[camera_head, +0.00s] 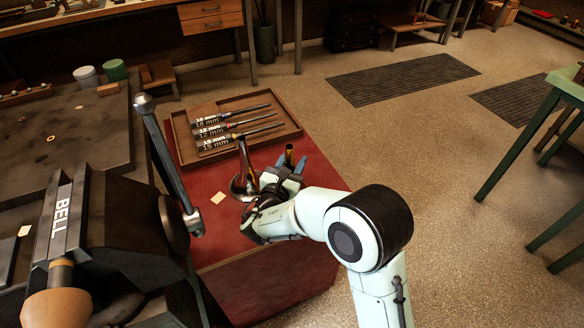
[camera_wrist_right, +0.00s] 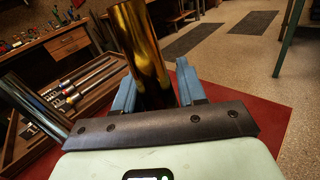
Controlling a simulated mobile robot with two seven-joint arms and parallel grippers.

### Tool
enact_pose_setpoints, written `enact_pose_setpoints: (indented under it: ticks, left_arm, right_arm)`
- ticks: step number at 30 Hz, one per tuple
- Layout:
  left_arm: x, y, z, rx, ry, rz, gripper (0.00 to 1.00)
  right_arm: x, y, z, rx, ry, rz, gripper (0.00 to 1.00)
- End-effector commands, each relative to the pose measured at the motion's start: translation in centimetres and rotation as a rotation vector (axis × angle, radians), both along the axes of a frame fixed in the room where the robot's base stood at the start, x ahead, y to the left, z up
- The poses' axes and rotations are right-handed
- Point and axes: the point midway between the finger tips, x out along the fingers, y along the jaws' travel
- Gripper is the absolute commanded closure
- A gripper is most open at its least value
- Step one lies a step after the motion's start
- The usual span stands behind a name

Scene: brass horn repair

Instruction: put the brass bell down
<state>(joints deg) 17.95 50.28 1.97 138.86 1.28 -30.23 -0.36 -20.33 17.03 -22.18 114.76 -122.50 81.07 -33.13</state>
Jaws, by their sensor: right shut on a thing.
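The brass bell shows as a shiny gold tube (camera_wrist_right: 140,45) standing up between the fingers of my right gripper (camera_wrist_right: 156,88) in the right wrist view. In the head view the bell's narrow top (camera_head: 289,153) rises above my right gripper (camera_head: 284,170), which is shut on it. The gripper is low over the red-topped bench (camera_head: 215,245), near a round metal base with an upright post (camera_head: 243,160). The bell's lower end is hidden by the gripper, so I cannot tell whether it touches the bench. My left gripper is not in view.
A wooden tray (camera_head: 178,140) with several labelled rods lies behind the gripper. A dark machine marked BELL (camera_head: 110,215) with a steel lever (camera_head: 165,160) stands at the left. A small cream card (camera_head: 218,197) lies on the red top. Red surface right of the gripper is clear.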

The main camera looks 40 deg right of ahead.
Motion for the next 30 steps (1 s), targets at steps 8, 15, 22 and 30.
enact_pose_setpoints:
  ticks: [8, 15, 22, 30]
  left_arm:
    - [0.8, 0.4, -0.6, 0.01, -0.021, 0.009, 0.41]
    - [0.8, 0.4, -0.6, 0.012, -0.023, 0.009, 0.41]
    - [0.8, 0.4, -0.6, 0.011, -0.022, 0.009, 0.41]
    - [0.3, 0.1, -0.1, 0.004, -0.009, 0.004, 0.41]
  right_arm:
    - [0.0, -0.1, -1.5, -0.001, -0.002, -0.002, 0.99]
    - [0.0, -0.1, -1.7, 0.0, 0.0, -0.001, 0.37]
    - [0.0, 0.0, -1.7, 0.0, 0.0, -0.001, 0.34]
    - [-0.8, 1.6, -1.4, 0.002, 0.001, 0.002, 0.34]
